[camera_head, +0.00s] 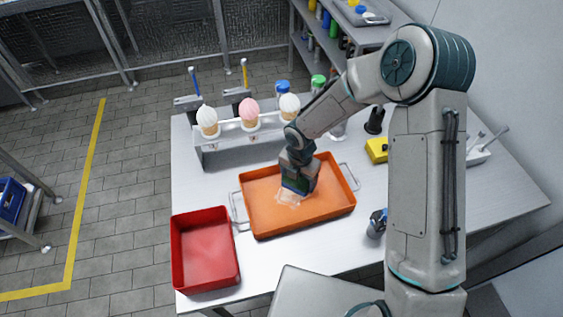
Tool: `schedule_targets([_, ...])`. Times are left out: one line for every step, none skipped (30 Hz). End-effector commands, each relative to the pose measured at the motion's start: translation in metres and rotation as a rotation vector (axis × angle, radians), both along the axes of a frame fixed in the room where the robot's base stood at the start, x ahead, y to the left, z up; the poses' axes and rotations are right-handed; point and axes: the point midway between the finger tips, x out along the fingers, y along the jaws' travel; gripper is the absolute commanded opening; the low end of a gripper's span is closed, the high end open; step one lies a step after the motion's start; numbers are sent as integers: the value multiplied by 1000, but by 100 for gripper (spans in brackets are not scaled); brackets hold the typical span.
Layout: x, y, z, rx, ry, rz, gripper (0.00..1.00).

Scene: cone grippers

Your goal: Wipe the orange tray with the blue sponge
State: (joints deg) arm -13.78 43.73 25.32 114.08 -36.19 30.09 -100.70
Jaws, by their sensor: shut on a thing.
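The orange tray (262,213) lies on the white table, with a wire handle at each end. My gripper (297,187) is over the right middle of the tray, pointing down and shut on the blue sponge (293,190). Only a little of the sponge shows below the jaws, low at the tray's floor; I cannot tell for sure whether it touches. A pale whitish smear (290,200) lies on the tray floor beside the sponge. My arm hides part of the tray's back edge.
A red tray (205,281) stands close at the front left. A rack (222,153) with several ice cream cones stands behind the orange tray. A yellow object (377,150) lies to the right, and a small dark-blue item (376,224) at the front right. Bottles stand at the back.

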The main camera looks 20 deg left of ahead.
Motion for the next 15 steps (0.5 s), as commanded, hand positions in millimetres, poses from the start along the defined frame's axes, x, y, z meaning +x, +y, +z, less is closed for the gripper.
schedule_targets([1, 4, 0, 1, 0, 1, 58])
schedule_targets([0, 4, 8, 1, -1, 3, 58])
schedule_targets([0, 4, 14, 1, -2, 4, 58])
schedule_targets([0, 5, 22, 1, -3, 7, 58])
schedule_targets([-2, 6, 26, 1, -1, 11, 58])
schedule_targets([-3, 8, 28, 0, 0, 15, 58])
schedule_targets([-4, 9, 31, 0, 0, 17, 58])
schedule_targets([-4, 9, 34, 0, 0, 19, 58])
schedule_targets([-5, 10, 37, 0, 0, 20, 58])
schedule_targets([-5, 10, 40, 0, 0, 21, 58])
schedule_targets([-5, 11, 43, 0, 0, 21, 58])
schedule_targets([-5, 11, 46, 0, 0, 21, 58])
schedule_targets([-5, 11, 49, 1, 0, 21, 58])
schedule_targets([-5, 11, 52, 1, 0, 21, 58])
schedule_targets([-5, 10, 55, 1, 0, 21, 58])
